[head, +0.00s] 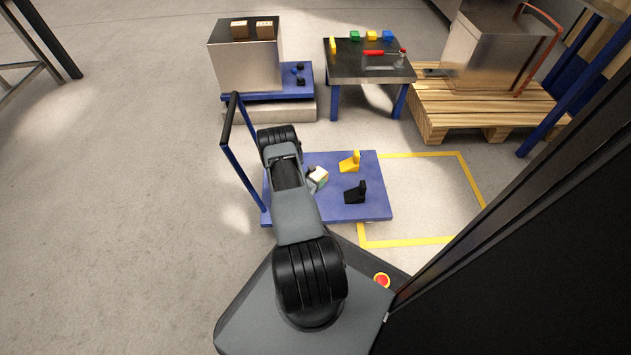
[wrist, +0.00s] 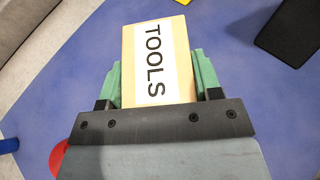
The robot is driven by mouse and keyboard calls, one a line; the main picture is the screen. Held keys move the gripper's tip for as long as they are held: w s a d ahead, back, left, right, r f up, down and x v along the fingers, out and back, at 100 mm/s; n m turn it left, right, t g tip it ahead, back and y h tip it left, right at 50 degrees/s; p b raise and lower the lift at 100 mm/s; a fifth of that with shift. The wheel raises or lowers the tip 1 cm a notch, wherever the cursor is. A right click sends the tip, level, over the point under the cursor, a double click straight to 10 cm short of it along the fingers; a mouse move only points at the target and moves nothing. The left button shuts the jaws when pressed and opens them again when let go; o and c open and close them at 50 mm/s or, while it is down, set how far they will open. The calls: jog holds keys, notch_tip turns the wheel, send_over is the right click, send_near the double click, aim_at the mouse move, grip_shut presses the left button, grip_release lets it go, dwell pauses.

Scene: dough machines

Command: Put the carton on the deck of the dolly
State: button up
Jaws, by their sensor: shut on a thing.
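The carton (wrist: 183,62) is a tan box with a white label reading TOOLS. It sits between the green fingers of my gripper (wrist: 158,82), which is shut on its two sides. In the head view the carton (head: 319,176) shows small beside my arm, over the blue deck of the dolly (head: 334,207). The deck (wrist: 250,90) fills most of the wrist view behind the carton. I cannot tell whether the carton's underside touches the deck. My arm hides part of the deck's left side.
A yellow bracket (head: 350,163) and a black bracket (head: 355,192) stand on the deck's right part. The dolly's handle (head: 241,150) rises at its left. Behind are a metal box (head: 245,67) bearing two small boxes, a small table (head: 345,73) and a pallet (head: 480,108).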

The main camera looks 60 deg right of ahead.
jog(key=shift+f, duration=0.1)
jog(key=o, duration=0.8)
jog(key=shift+c, duration=0.2)
jog(key=shift+a+r, duration=0.2)
jog(key=shift+r, duration=0.1)
jog(key=p+v, duration=0.5)
jog(key=v, duration=0.6)
jog(key=shift+w+a, duration=0.15)
jog(key=shift+a, duration=0.1)
